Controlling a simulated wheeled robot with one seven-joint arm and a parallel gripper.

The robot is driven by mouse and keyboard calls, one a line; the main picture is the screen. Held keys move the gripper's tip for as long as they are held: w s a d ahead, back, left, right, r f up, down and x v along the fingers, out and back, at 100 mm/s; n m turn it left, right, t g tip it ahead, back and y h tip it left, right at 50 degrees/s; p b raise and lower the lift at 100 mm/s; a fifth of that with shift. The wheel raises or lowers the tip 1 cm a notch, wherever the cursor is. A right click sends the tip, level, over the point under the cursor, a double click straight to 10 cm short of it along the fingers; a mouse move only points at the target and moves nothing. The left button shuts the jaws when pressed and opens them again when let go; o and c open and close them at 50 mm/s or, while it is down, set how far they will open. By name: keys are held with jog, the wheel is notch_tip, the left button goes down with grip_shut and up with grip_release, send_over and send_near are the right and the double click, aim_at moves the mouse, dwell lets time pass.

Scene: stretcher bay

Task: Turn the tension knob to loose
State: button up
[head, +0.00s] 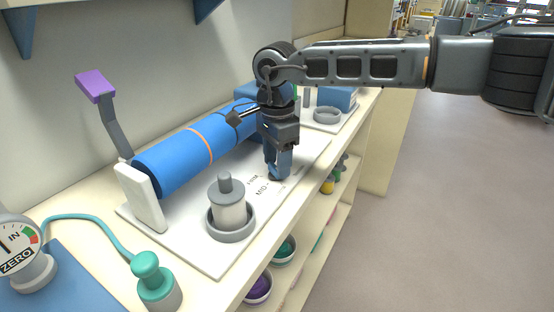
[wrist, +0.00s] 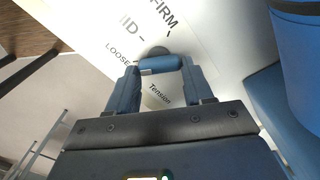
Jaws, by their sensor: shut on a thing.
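My gripper (head: 278,165) points down onto the white base plate (head: 190,245) of the blue roller device and is shut on the tension knob. In the wrist view, the fingertips (wrist: 160,72) stand at either side of the blue knob (wrist: 160,65), which has a dark round part just behind it. The printed words LOOSE, MID and FIRM curve around the knob, with "Tension" printed below it. LOOSE lies close to the left of the knob. The fingers partly cover the knob, and I cannot tell which mark it points to.
The blue roller (head: 185,160) lies behind my gripper, with a purple-tipped lever (head: 95,86) at its left end. A grey weight in a round holder (head: 229,215) stands front left. A teal-topped weight (head: 153,280) and a dial gauge (head: 22,250) are farther left. Shelves lie below the counter edge.

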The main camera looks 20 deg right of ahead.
jog(key=o, duration=1)
jog(key=shift+o, duration=0.2)
notch_tip(320, 180, up, 8)
jog(key=shift+f+b, duration=0.1)
jog(key=shift+b, duration=0.3)
